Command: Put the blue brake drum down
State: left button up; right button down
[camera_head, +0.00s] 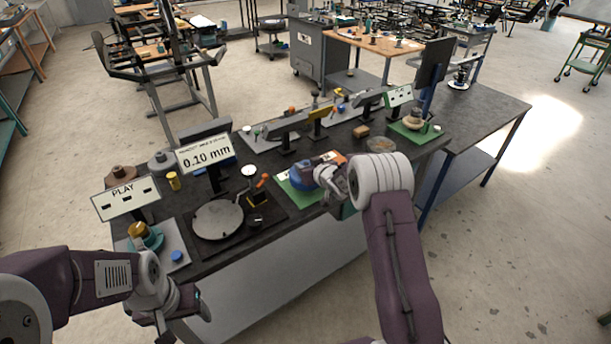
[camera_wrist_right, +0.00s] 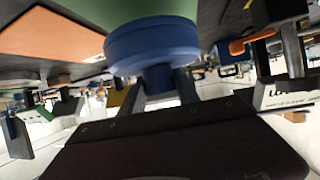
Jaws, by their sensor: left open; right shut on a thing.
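The blue brake drum (camera_head: 302,178) is at my right gripper (camera_head: 320,178), over or on the green mat (camera_head: 294,192) near the middle of the bench's front side. In the right wrist view the drum (camera_wrist_right: 152,42) is a wide round blue body with a narrower hub. The two fingers (camera_wrist_right: 160,90) of my right gripper are shut on that hub. The green surface (camera_wrist_right: 140,12) shows right beside the drum's far face; I cannot tell whether they touch. My left gripper (camera_head: 180,318) is open and empty, in front of the bench's left end.
A dark plate with a round grey disc (camera_head: 218,219) lies left of the green mat. A sign reading 0.10 mm (camera_head: 205,156) and a PLAY sign (camera_head: 125,198) stand on the bench. An orange block (camera_head: 333,157) and a clear dish (camera_head: 380,145) are close to my right gripper.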

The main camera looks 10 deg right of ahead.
jog(key=shift+w+a, duration=0.1)
jog(key=shift+w, duration=0.1)
jog(key=shift+f, duration=2)
jog(key=shift+s+f, duration=0.1)
jog(key=shift+f, duration=0.1)
jog(key=c, duration=0.9)
grip_release()
